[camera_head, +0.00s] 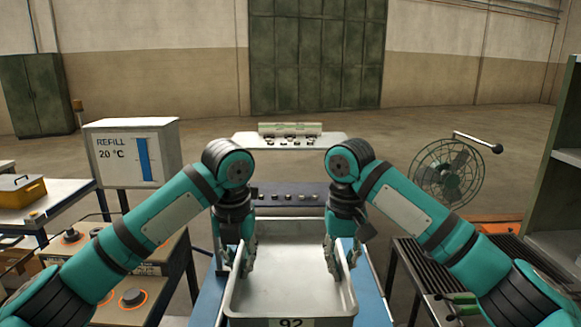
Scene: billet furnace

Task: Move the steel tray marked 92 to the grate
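The grey steel tray (288,284) is at the bottom middle, with a white label reading 92 on its near wall. It is over a blue-topped surface (372,298); I cannot tell whether it rests on it. My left gripper (239,264) is at the tray's left wall, with fingers on both sides of the rim. My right gripper (342,266) is at the right wall in the same way. How tightly the fingers close on the walls is not clear. A dark slatted grate (432,268) lies to the right of the tray, partly hidden by my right arm.
A control panel (287,197) stands behind the tray. A sign reading REFILL 20 °C (124,150) and a bench with round knobs (133,297) are at left. A round fan (447,172) and green shelf (562,160) are at right. Small green-handled parts (458,300) are near the grate.

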